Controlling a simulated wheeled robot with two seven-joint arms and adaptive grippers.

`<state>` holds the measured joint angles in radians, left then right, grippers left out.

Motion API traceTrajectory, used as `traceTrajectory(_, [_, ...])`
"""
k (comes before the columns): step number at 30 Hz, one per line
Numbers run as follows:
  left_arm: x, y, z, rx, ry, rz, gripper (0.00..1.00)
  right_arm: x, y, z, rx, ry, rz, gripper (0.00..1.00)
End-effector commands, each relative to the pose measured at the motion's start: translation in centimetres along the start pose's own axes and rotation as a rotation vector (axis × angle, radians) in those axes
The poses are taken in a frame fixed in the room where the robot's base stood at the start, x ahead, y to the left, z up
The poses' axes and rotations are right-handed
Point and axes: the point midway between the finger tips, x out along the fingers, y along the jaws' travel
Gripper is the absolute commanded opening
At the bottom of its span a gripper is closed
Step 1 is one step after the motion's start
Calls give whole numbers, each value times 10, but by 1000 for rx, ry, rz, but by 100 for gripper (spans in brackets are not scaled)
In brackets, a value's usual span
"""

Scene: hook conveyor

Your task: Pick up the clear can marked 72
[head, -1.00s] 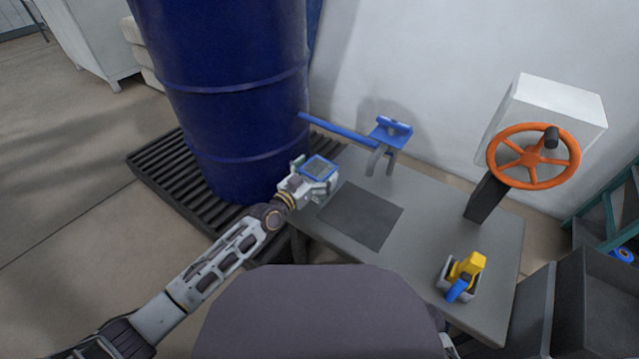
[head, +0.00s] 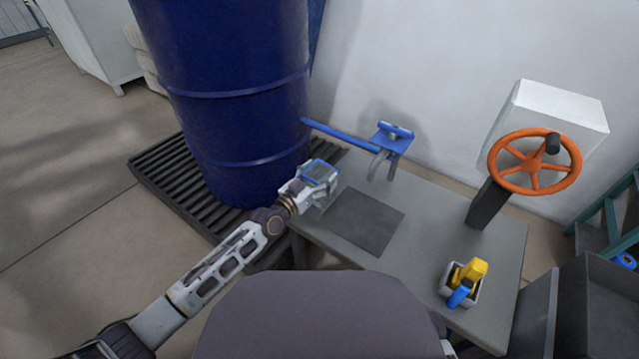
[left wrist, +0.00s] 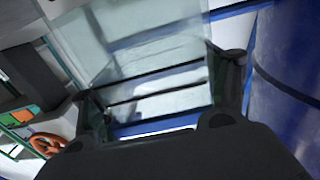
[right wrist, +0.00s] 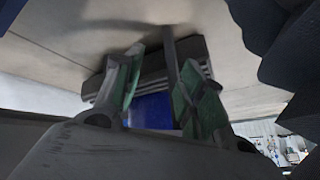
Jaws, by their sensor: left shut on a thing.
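A clear can (head: 322,174) with a blue rim is in my left gripper (head: 316,190), above the left end of the grey table. The can also shows in the left wrist view (left wrist: 150,45), as a see-through block between the two fingers of the left gripper (left wrist: 165,98). The left gripper is shut on it. No number can be read on the can. My right gripper (right wrist: 160,92) shows only in the right wrist view; its fingers stand apart with nothing held between them.
A big blue drum (head: 240,100) stands on a roller bed (head: 165,175) at the left. The table (head: 425,225) bears a dark mat (head: 362,220), a blue-armed hook (head: 391,140), an orange wheel (head: 535,162) and a small bin (head: 447,290) with yellow and blue things.

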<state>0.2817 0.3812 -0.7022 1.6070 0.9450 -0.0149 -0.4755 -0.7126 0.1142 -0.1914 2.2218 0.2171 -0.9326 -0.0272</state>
Motion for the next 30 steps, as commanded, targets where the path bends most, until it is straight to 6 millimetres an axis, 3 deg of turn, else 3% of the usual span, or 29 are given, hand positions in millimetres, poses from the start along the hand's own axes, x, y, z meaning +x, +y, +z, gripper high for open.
traceTrajectory(11, [1,-1,-9,0,1,-1,34,-9,-1,-2,-8,-28,8,40])
traceTrajectory(15, [2,-3,-18,-1,1,-2,34,-26,-2,-18,-32,-42,20,40])
traceTrajectory(30, [8,-9,-57,1,1,-7,34,-90,-3,-44,-76,-172,87,40])
